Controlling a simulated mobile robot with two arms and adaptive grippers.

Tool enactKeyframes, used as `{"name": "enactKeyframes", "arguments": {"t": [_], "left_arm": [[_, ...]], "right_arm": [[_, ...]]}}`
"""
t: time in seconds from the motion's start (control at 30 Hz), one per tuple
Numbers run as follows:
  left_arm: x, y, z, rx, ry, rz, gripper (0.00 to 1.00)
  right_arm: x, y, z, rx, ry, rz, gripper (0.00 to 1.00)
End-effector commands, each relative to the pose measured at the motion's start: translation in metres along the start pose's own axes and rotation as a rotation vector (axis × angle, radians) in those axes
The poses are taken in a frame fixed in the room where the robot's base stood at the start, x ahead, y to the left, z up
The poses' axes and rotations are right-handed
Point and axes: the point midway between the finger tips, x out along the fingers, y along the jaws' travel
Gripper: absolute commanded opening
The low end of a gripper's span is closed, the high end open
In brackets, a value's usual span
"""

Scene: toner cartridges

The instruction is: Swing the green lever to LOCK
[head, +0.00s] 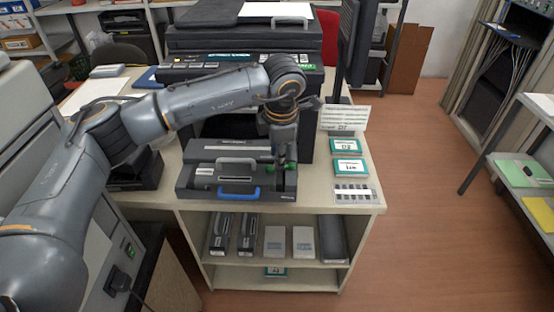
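A dark cartridge unit (225,194) lies on the tabletop in front of the printer. Small green parts, which look like the green lever (270,169), show at its right end, on both sides of my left gripper. My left gripper (284,160) points straight down over that end. It hides most of the lever, so I cannot tell whether its fingers touch or hold it. The fingers are too small and dark to tell open from shut. No LOCK marking is readable. My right gripper is not in view.
A black printer (240,60) stands behind the unit. The unit has a grey handle (237,160) and a blue handle (238,192). Labelled green-and-white boxes (347,167) and a card (353,194) lie to the right. Several cartridges and boxes (276,241) sit on the shelf below.

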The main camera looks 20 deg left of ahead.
Motion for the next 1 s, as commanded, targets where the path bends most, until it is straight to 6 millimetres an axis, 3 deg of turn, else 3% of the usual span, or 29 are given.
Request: {"name": "enactKeyframes", "arguments": {"t": [0.1,0.23,0.6,0.77,1.0], "left_arm": [[0.018,0.000,-0.001,-0.001,0.003,-0.002,0.31],[0.031,0.000,0.000,0.000,0.001,-0.002,0.31],[0.037,0.000,0.000,0.000,-0.001,0.000,0.31],[0.037,0.000,0.000,0.000,-0.001,0.000,0.00],[0.038,0.000,-0.001,0.004,0.000,0.000,0.00]], "right_arm": [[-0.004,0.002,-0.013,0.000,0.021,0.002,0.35],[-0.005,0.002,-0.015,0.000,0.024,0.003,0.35],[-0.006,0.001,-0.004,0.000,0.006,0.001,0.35],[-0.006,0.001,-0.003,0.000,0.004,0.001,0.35],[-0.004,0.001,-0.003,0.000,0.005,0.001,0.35]]}}
